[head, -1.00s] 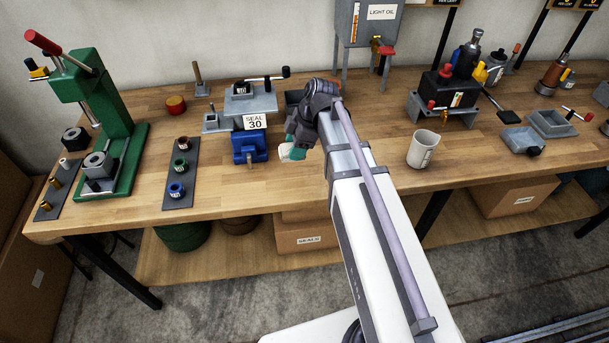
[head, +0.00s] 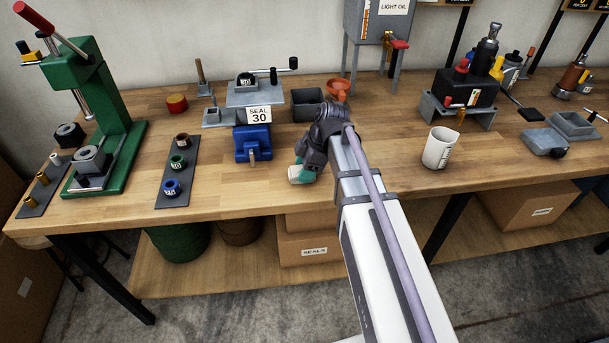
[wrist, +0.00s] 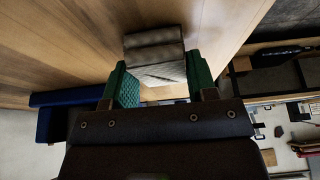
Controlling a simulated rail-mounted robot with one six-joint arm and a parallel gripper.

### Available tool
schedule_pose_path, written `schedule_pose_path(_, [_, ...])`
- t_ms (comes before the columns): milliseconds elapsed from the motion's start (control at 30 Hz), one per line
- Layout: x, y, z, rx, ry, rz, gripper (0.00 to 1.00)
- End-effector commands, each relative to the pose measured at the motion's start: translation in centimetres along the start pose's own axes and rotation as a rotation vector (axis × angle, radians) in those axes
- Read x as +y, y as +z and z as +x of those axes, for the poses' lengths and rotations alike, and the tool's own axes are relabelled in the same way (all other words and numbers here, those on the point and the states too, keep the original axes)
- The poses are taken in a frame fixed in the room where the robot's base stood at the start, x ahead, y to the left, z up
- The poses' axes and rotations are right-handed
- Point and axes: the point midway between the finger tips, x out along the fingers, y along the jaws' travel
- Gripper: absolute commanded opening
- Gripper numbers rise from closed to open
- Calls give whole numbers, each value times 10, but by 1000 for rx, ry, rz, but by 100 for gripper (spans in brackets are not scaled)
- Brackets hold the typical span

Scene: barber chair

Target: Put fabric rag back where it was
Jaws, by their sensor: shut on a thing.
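My gripper (head: 303,174) hangs over the front part of the wooden bench, to the right of the blue vise. In the wrist view its green-padded fingers (wrist: 160,86) are closed on the fabric rag (wrist: 155,48), a folded, pale grey, quilted-looking cloth. The rag sticks out past the fingertips, close to the bench wood. In the head view only a small whitish part of the rag (head: 296,178) shows beside the green pad. I cannot tell whether the rag touches the bench top.
The blue vise (head: 253,144) with its "SEAL 30" sign (head: 259,115) stands left of my gripper. A grey bin (head: 306,104) and an orange funnel (head: 338,91) are behind it. A white measuring cup (head: 440,148) stands to the right. Bare bench lies between arm and cup.

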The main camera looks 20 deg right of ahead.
Motion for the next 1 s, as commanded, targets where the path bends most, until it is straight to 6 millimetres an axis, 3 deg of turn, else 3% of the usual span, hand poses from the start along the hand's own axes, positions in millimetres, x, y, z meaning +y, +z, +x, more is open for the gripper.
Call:
schedule_pose_path(233, [0, 1, 2, 0, 0, 0, 33])
schedule_pose_path(267, [0, 0, 1, 0, 0, 0, 54])
schedule_pose_path(500, [0, 0, 0, 0, 0, 0, 77])
schedule_pose_path(800, [0, -2, -4, 0, 0, 0, 78])
schedule_pose_path(1000, [0, -5, -39, 0, 0, 0, 78])
